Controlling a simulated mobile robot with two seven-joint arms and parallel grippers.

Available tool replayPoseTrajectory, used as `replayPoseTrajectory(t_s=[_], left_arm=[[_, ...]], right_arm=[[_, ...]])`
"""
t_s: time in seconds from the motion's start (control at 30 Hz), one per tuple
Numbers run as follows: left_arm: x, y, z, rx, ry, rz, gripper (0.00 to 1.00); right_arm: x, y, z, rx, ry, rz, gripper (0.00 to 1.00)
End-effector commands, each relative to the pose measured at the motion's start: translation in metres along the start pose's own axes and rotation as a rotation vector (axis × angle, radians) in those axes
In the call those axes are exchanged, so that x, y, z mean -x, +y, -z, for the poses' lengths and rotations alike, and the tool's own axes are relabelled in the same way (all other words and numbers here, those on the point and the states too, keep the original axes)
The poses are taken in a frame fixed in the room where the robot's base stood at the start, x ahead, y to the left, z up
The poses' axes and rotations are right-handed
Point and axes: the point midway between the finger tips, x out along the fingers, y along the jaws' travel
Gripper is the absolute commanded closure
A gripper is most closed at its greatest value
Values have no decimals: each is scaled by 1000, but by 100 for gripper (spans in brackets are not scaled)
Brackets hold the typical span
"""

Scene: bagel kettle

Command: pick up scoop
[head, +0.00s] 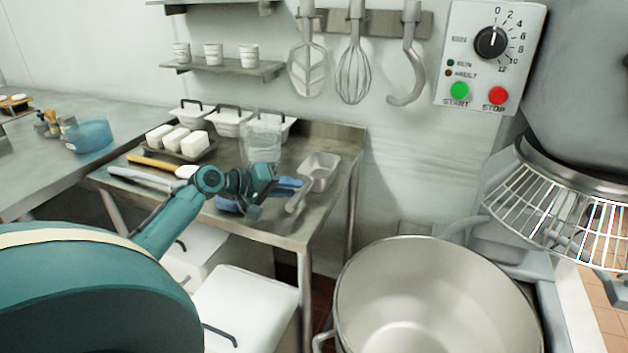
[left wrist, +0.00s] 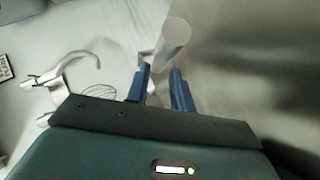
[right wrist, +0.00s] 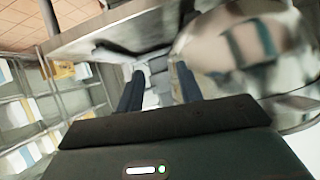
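The scoop (head: 319,168) is a grey metal scoop lying near the right end of the steel side table. Its handle points toward the front edge and my left gripper. My left gripper (head: 296,187) is just left of the handle, low over the table. The rounded grey handle end (left wrist: 173,36) shows just beyond the fingertips. My right gripper is out of the head view; in the right wrist view its fingers (right wrist: 156,72) are apart and empty.
The steel table (head: 335,190) also holds a tray of white blocks (head: 178,143), white tubs (head: 228,121), a clear container (head: 262,142) and a wooden-handled tool (head: 152,163). A large mixer bowl (head: 435,300) stands at front right. A whisk (head: 353,75) hangs on the wall.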

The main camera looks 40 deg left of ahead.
Motion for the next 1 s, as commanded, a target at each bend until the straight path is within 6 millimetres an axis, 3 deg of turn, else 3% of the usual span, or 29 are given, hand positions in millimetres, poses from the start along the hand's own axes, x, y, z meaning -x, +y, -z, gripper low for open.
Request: replayPoseTrajectory(t_s=[0.2,0.33,0.57,0.87,1.0], left_arm=[[-33,2,-2,2,1,-2,77],[-44,2,-2,1,1,-2,77],[-46,1,-3,0,0,0,77],[-46,1,-3,0,0,0,100],[-46,1,-3,0,0,0,100]], right_arm=[[2,2,5,10,2,-6,64],[2,3,5,12,2,-8,64],[1,3,4,12,0,-9,64],[1,4,4,15,0,-8,64],[1,3,4,15,-1,-7,64]])
